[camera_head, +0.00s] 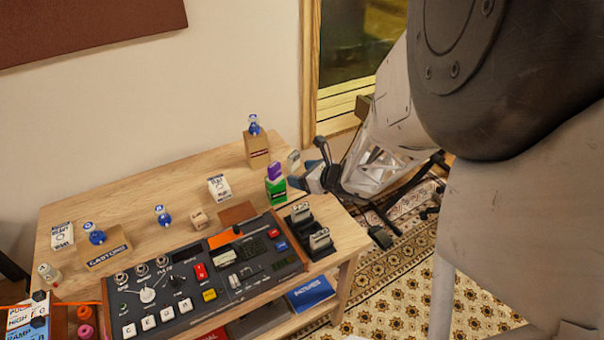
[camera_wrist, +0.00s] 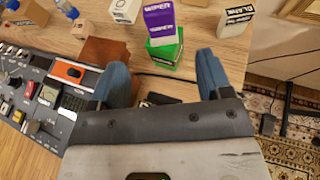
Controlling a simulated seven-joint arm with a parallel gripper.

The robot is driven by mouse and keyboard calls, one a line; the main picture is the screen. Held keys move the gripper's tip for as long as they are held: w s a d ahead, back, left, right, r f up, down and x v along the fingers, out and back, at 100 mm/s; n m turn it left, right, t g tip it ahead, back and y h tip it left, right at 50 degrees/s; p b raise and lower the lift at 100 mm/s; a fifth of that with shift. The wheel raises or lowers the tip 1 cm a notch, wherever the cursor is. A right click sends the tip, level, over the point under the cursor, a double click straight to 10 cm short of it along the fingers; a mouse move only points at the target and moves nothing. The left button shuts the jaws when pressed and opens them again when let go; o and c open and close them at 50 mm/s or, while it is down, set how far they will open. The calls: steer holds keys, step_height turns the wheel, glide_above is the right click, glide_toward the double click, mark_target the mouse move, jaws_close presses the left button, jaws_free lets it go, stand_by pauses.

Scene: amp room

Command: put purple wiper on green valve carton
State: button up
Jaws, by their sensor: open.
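The purple wiper (camera_head: 275,171) is a small purple box with a white label. It sits on top of the green valve carton (camera_head: 276,188), near the right end of the wooden table. In the wrist view the purple wiper (camera_wrist: 160,18) stands upright on the green carton (camera_wrist: 166,57), turned slightly relative to it. My gripper (camera_wrist: 161,64) is open, its two blue fingers apart and nothing between them. The fingers point toward the carton and are clear of the purple wiper. In the head view my gripper (camera_head: 299,182) is just right of the stack.
A white box (camera_head: 219,187) stands left of the stack and another pale box (camera_head: 293,161) behind it. A tall brown box with a blue bottle (camera_head: 257,149) is at the back. A control panel (camera_head: 210,275) and a black holder (camera_head: 313,234) fill the front.

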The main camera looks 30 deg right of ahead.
stand_by(0.3)
steer(key=s+a+r+n+g+y, duration=0.1)
steer(key=s+a+r+n+g, duration=0.3)
steer(key=a+r+n, duration=0.3)
steer(key=s+a+r+n+g+y, duration=0.25)
steer(key=s+a+r+n, duration=0.3)
steer(key=a+n, duration=0.35)
steer(key=s+r+n+g+h, duration=0.3)
steer(key=s+r+n+h, duration=0.5)
steer(key=s+n, duration=0.5)
steer(key=shift+s+a+r+n+h, duration=0.2)
steer(key=shift+s+r+n+h, duration=0.15)
steer(key=shift+r+n, duration=0.65)
